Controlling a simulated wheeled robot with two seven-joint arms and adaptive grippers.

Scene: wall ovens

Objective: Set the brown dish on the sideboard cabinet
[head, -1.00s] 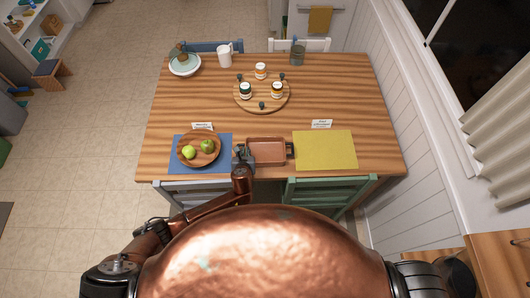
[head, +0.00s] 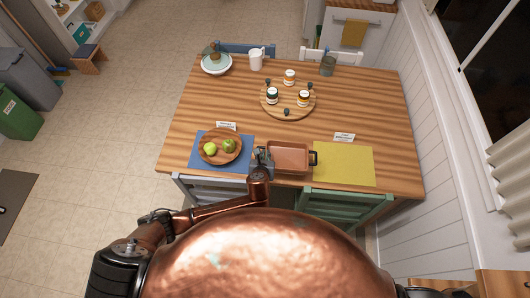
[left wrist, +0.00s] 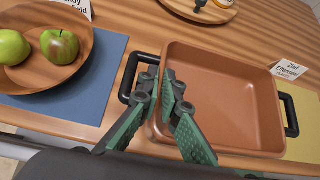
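The brown dish (head: 288,158) is a rectangular pan with black end handles, at the table's near edge between the blue and yellow mats. It also shows in the left wrist view (left wrist: 225,100). My left gripper (head: 262,157) is at the dish's left end. In the left wrist view its fingers (left wrist: 163,85) straddle the left wall, one outside by the handle and one inside, and look closed on it. I cannot tell whether the dish is off the table. My right gripper is out of view. A wooden surface (head: 455,284) at the lower right may be the sideboard cabinet; little of it shows.
A wooden bowl with green apples (head: 220,147) stands on the blue mat, close left of my gripper. A round board with jars (head: 288,100) sits mid-table. Chairs (head: 345,204) line the near edge. A wall with a window closes the right side; open floor lies left.

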